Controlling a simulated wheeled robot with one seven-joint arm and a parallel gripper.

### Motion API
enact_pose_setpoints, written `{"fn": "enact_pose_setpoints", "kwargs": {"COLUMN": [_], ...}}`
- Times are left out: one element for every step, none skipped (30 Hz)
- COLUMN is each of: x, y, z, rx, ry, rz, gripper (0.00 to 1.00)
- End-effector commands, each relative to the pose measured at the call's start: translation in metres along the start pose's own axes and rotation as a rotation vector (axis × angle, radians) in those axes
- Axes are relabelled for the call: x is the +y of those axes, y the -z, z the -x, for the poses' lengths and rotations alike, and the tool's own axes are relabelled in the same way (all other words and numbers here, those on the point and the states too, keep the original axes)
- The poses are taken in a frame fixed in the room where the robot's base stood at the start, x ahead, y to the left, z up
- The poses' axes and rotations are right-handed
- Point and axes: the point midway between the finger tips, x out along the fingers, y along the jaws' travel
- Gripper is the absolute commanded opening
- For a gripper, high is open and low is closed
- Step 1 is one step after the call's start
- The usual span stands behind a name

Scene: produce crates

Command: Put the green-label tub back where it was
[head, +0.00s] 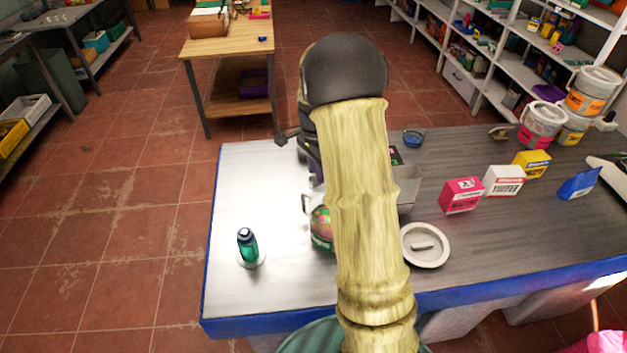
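A tub with a green and multicoloured label (320,239) stands on the pale left part of the counter (245,180). My arm hides its right side, and a thin wire handle shows at its upper left. My forearm reaches down behind my upper arm, above the tub. My gripper is hidden behind the arm, so I cannot see whether it touches the tub.
A green bottle (247,245) stands left of the tub. Pink (461,196), white (503,181) and yellow (531,164) boxes stand farther right. Stacked tubs (590,92) fill the back right corner.

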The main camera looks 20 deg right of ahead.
Motion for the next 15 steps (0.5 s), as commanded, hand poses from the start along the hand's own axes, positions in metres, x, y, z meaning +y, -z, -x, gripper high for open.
{"fn": "enact_pose_setpoints", "kwargs": {"x": [0.003,0.006,0.011,0.016,0.021,0.03,0.037,0.045,0.057,0.065,0.074,0.087,0.096,0.106,0.119], "y": [-0.005,-0.008,-0.014,-0.02,-0.026,-0.035,-0.043,-0.051,-0.061,-0.069,-0.077,-0.086,-0.093,-0.101,-0.11], "z": [0.003,0.004,0.007,0.009,0.012,0.015,0.017,0.02,0.022,0.024,0.025,0.027,0.028,0.028,0.028], "rx": [0.001,0.002,0.005,0.008,0.012,0.019,0.025,0.032,0.044,0.054,0.065,0.08,0.092,0.106,0.125], "ry": [0.007,0.012,0.022,0.03,0.041,0.055,0.065,0.077,0.093,0.105,0.116,0.13,0.14,0.151,0.162], "rz": [0.031,0.058,0.106,0.152,0.205,0.284,0.349,0.419,0.514,0.587,0.659,0.755,0.827,0.899,0.995], "gripper": [0.27,0.27,0.27,0.27,0.27,0.27,0.27,0.27,0.27,0.27,0.27,0.27,0.27,0.27,0.27]}}
